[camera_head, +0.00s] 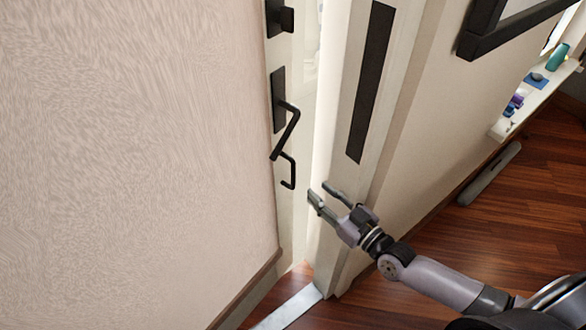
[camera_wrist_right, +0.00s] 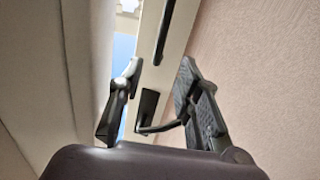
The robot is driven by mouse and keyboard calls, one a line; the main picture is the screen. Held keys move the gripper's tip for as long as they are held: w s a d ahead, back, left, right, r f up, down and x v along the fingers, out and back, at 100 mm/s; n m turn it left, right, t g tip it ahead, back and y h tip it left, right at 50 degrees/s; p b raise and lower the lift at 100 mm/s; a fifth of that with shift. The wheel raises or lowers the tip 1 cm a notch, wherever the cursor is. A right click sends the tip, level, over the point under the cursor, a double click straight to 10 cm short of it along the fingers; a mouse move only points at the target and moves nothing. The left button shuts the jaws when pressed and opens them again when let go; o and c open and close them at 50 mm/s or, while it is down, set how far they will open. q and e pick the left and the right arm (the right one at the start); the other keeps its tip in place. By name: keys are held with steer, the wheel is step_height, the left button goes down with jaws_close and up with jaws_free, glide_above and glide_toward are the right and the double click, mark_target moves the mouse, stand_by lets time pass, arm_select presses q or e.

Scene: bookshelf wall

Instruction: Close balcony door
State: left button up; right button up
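The balcony door (camera_head: 284,55) shows as a narrow pale strip beside the left wall, with black handle hardware. Its bent black lever handle (camera_head: 289,130) stands out to the right. A bright gap separates the door from the white frame (camera_head: 341,100), so it appears ajar. My right gripper (camera_head: 325,193) is open and empty, to the right of and a little below the handle, in front of the frame. In the right wrist view, the handle (camera_wrist_right: 160,128) shows between the spread fingers of the right gripper (camera_wrist_right: 156,75); contact cannot be made out. My left gripper is out of view.
A textured beige wall (camera_head: 130,150) fills the left side. A metal threshold strip (camera_head: 287,308) lies on the floor below the gap. At the right are a black picture frame (camera_head: 508,24), a white shelf (camera_head: 532,98) with small objects, and open wooden floor (camera_head: 520,200).

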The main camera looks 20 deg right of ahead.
mark_target(294, 171)
steer(key=x, duration=1.1)
steer(key=shift+w+a, duration=0.15)
jaws_close()
stand_by(0.4)
